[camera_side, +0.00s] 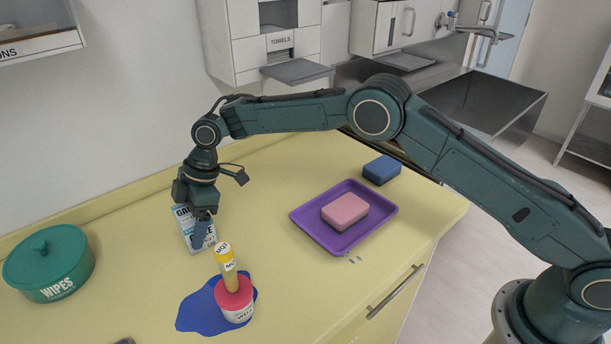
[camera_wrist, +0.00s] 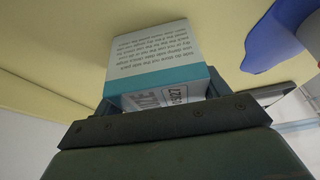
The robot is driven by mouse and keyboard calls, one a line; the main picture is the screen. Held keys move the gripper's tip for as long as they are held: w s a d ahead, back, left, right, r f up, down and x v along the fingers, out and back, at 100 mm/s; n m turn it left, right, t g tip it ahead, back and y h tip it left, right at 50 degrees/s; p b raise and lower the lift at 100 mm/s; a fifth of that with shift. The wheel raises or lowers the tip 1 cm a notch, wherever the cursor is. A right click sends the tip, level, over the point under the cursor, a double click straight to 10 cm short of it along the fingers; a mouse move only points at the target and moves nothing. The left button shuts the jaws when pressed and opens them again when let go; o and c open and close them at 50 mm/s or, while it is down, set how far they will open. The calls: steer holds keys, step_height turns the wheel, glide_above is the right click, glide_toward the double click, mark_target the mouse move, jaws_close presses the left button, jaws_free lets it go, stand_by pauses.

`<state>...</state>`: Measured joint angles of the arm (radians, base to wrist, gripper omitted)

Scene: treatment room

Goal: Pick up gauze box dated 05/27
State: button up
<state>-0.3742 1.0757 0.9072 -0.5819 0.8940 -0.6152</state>
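The gauze box (camera_side: 185,221) is white and teal and stands on the yellow counter under my gripper (camera_side: 202,228). One finger hides part of its front. In the wrist view the box (camera_wrist: 152,55) shows a white face with small print, a teal band and an end with dark lettering. My gripper's fingers (camera_wrist: 160,95) lie on either side of the box, very close to its edges; I cannot tell whether they press on it. The gripper body covers part of the lettering, and I cannot read a full date.
A green WIPES tin (camera_side: 48,263) is left. A purple tray (camera_side: 303,216) holds a pink block (camera_side: 345,211); a blue block (camera_side: 382,170) lies behind.

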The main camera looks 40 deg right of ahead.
mark_target(187, 213)
steer(key=c, duration=0.4)
steer(key=shift+o, duration=0.2)
steer(key=shift+r, duration=0.1)
step_height(187, 213, up, 9)
steer(key=shift+f, duration=0.15)
steer(key=shift+r, duration=0.5)
steer(key=shift+r, duration=0.1)
stand_by(0.4)
